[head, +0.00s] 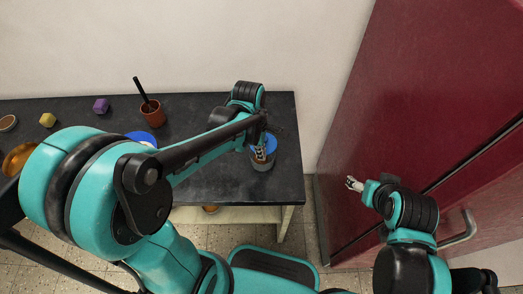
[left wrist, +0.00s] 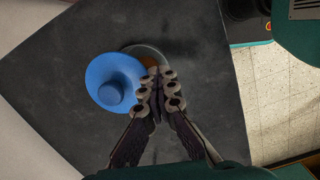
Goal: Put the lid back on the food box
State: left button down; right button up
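The food box (head: 263,166) is a round grey container near the table's right end. In the left wrist view its rim (left wrist: 152,47) shows, with something orange-brown inside. The round blue lid (left wrist: 113,72) with a knob lies left of my fingers and overlaps part of the opening; it also shows in the head view (head: 271,142). I cannot tell whether the lid touches the rim. My left gripper (left wrist: 159,74) is over the box beside the lid, its fingertips together with nothing seen between them; the knob is free. My right gripper (head: 353,183) is away by the red cabinet, too small to read.
A red cabinet (head: 420,90) stands at the right.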

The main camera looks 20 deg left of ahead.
pick_arm(q)
jog(key=shift+s+d+r+p, duration=0.15)
jog(key=shift+s+p, duration=0.15)
jog(key=shift+s, duration=0.5)
jog(key=shift+s+d+r+p, duration=0.15)
jog(key=shift+s+p, duration=0.15)
jog(key=shift+s, duration=0.5)
dwell(0.6)
jog(key=s+d+p, duration=0.1)
jog(key=s+p, duration=0.1)
jog(key=s, duration=0.4)
jog(key=shift+s+r, duration=0.25)
dwell(3.5)
jog(key=c, duration=1.8)
grip_release()
jog(key=shift+o, duration=0.3)
jog(key=o, duration=0.4)
